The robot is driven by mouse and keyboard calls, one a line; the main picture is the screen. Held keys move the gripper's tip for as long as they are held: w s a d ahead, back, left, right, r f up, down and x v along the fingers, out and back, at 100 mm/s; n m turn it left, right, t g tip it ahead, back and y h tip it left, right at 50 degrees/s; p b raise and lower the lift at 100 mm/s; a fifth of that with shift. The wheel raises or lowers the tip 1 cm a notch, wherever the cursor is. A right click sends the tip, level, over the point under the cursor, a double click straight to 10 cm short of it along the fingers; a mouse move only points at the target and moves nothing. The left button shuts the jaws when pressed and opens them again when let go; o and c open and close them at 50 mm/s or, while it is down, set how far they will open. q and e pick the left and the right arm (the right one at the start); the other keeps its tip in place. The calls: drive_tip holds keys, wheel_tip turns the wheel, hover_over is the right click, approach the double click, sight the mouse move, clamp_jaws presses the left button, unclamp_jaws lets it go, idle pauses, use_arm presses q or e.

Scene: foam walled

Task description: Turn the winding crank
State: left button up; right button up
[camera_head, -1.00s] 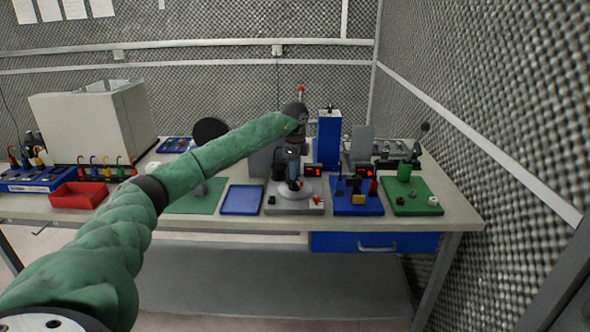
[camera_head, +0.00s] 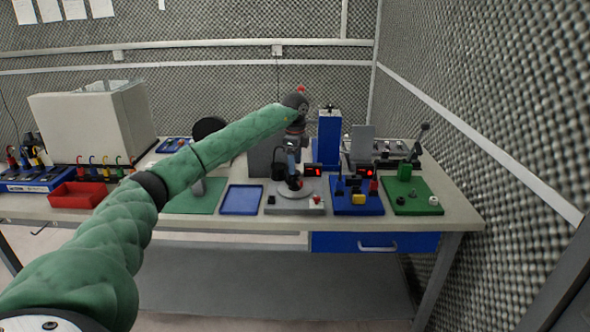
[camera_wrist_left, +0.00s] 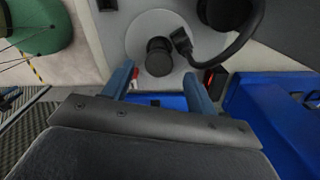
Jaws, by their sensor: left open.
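My left gripper (camera_head: 293,184) is open, pointing down over a grey device (camera_head: 283,208) with a pale round disc (camera_head: 302,186). In the left wrist view my blue left fingers (camera_wrist_left: 158,82) are spread, with a dark round knob (camera_wrist_left: 159,56) on the disc just beyond and between their tips. I cannot tell whether they touch it. I cannot tell for sure which part is the winding crank. My right gripper is not in view.
A blue base (camera_head: 357,209) with a yellow block stands just right of the grey device. A blue tray (camera_head: 241,200) lies left of it. A dark curved cable (camera_wrist_left: 238,45) runs beside the knob. A red bin (camera_head: 78,194) and white box (camera_head: 92,125) are farther left.

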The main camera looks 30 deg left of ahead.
use_arm(q)
wheel_tip(320, 180, up, 4)
drive_tip(key=shift+f+b, duration=0.1)
drive_tip(key=shift+b, duration=0.2)
drive_tip(key=shift+r, duration=0.7)
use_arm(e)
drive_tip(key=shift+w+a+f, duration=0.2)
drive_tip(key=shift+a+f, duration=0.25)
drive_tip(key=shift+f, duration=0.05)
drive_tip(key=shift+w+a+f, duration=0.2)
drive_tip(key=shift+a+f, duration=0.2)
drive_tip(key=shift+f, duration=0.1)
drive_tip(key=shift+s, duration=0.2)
